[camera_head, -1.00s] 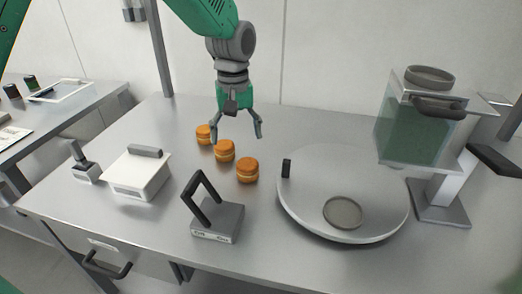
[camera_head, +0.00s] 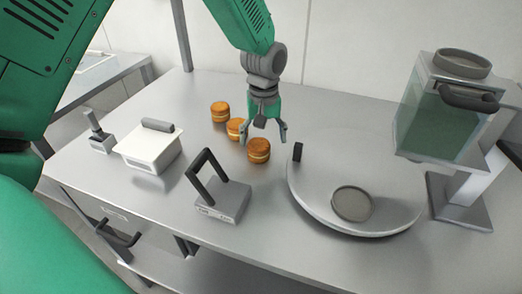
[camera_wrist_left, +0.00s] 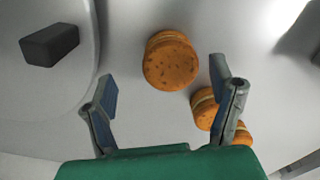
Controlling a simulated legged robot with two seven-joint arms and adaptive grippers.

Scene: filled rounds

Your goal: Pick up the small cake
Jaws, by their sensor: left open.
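Three small orange-brown cakes, each with a pale filling band, stand in a slanting row on the metal table. The nearest cake (camera_head: 258,150) is at the right end of the row, the middle cake (camera_head: 235,128) is partly behind my gripper's left finger, and the far cake (camera_head: 220,111) is at the left end. My left gripper (camera_head: 264,136) is open and empty, above and just behind the nearest cake. In the left wrist view, that cake (camera_wrist_left: 170,62) lies ahead between the spread fingers, and the middle cake (camera_wrist_left: 204,107) is partly hidden by the right finger. My right gripper is not in view.
A round grey plate (camera_head: 310,195) with a small dish (camera_head: 352,203) and a black block (camera_head: 297,152) is to the right. A black-handled press (camera_head: 226,201) stands in front. A white lidded box (camera_head: 150,150) is left. A green-tinted dispenser (camera_head: 440,120) stands far right.

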